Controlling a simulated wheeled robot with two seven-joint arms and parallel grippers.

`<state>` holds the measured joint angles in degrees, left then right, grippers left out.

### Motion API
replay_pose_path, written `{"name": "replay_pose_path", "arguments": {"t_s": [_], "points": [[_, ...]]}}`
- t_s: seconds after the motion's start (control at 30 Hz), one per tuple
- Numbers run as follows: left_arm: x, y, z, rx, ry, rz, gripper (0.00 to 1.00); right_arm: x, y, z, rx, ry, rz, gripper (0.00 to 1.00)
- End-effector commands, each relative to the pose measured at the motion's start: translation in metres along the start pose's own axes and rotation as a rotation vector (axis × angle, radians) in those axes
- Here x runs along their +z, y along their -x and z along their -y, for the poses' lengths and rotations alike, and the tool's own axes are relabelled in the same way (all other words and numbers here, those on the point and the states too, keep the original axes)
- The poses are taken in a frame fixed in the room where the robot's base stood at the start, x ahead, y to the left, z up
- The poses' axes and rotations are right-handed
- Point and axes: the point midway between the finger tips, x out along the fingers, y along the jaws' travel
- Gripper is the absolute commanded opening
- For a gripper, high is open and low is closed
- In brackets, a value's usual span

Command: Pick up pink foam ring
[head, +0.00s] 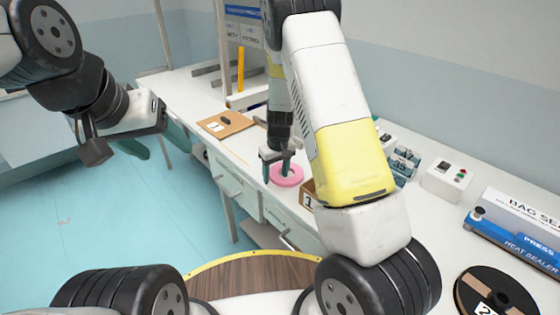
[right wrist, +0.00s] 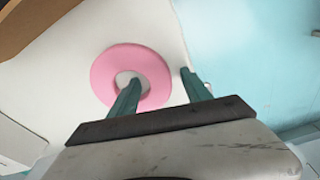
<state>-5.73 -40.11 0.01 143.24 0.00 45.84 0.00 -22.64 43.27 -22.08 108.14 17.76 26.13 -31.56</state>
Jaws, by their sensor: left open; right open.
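The pink foam ring (head: 288,176) lies flat on the white bench near its front edge. It also shows in the right wrist view (right wrist: 103,73), with a white hole in its middle. My right gripper (head: 276,172) is open at the ring. In the right wrist view, one finger of the right gripper (right wrist: 162,82) overlaps the ring's hole and the other is outside the ring, near the bench edge. I cannot tell whether the fingers touch the ring. My left gripper (head: 115,152) is open and empty, away to the left above the blue floor.
A brown clipboard (head: 226,124) lies on the bench behind the ring. A small cardboard box (head: 308,194) marked 1 stands just right of the ring. A heat sealer (head: 512,240) and a black reel (head: 496,292) are at the right. The floor at left is clear.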

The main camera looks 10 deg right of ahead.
Motion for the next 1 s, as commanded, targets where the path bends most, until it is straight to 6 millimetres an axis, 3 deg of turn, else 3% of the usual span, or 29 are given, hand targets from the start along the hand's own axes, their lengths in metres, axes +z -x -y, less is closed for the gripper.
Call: {"name": "replay_pose_path", "arguments": {"t_s": [0.03,0.3,0.67,1.0], "points": [[0.0,0.0,0.0,0.0,0.0,0.0,0.65,0.0,0.0,0.0,0.0,0.0,0.0,0.55],[0.0,0.0,0.0,0.0,0.0,0.0,0.65,0.0,0.0,0.0,0.0,0.0,0.0,0.02],[0.0,0.0,0.0,0.0,0.0,0.0,0.65,-0.001,0.004,0.0,0.0,0.0,-0.002,0.0],[0.0,0.0,0.0,0.0,0.0,0.0,0.65,-0.009,0.065,0.0,0.0,0.0,-0.005,0.0]]}}
